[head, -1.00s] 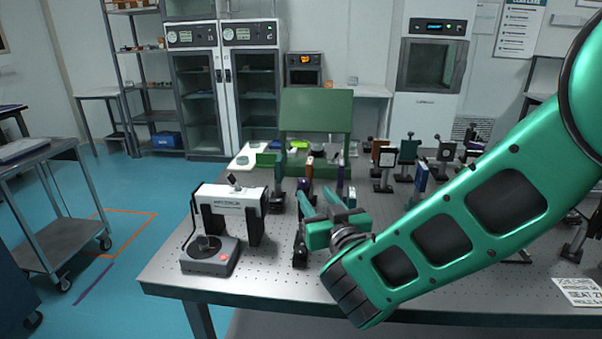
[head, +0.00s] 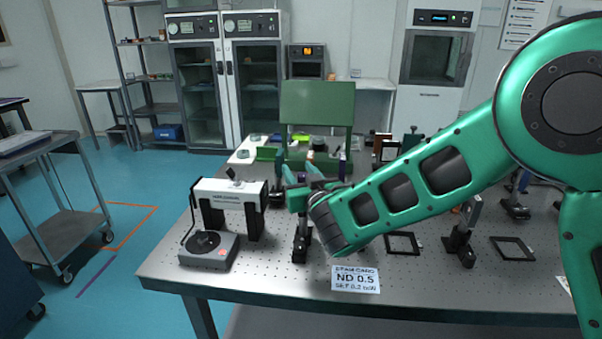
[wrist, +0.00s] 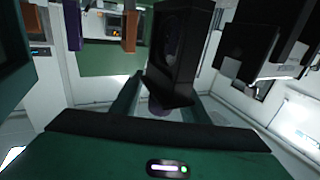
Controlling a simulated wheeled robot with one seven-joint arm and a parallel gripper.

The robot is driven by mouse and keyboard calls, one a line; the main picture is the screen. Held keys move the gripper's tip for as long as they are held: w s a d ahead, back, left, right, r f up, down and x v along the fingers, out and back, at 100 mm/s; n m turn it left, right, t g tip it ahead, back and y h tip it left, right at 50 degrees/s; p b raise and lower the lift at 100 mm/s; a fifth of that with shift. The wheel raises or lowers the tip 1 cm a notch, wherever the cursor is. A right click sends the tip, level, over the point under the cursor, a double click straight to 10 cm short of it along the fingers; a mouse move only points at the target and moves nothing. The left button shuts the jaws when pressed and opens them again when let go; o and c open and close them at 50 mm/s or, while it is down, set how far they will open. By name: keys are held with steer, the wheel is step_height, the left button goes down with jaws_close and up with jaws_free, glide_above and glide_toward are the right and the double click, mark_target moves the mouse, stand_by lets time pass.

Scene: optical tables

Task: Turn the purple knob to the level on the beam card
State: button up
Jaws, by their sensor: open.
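The beam card (head: 356,279) lies at the table's front edge in the head view and reads "ND 0.5" and "SET 0.2 mW". My gripper (head: 302,174) reaches over the table toward the back, its fingers apart. In the wrist view, my open gripper (wrist: 168,88) faces a black upright mount (wrist: 178,45). A dark purple round part, apparently the purple knob (wrist: 159,107), shows low between the fingers, partly hidden under the mount's dark lower edge. I cannot tell whether a finger touches it. No level marking on it is readable.
A white instrument (head: 230,192) and a grey box with a black dial and red button (head: 208,250) stand at left. Mounts, including a silver-and-black one (head: 461,235), stand at right. Black frames (head: 404,243) lie flat. A green hood (head: 317,104) stands behind.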

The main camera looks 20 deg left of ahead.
steer(key=shift+w, duration=0.1)
jaws_close()
steer(key=shift+a+f+n+g+y, duration=0.15)
steer(key=shift+f+n+g+y, duration=0.2)
steer(key=shift+n+g+y, duration=0.6)
steer(key=shift+s+a+n+g+y, duration=0.1)
steer(key=shift+s+n+g+y, duration=0.25)
steer(key=shift+g, duration=0.2)
jaws_free()
steer(key=shift+w, duration=0.1)
steer(key=shift+r, duration=0.2)
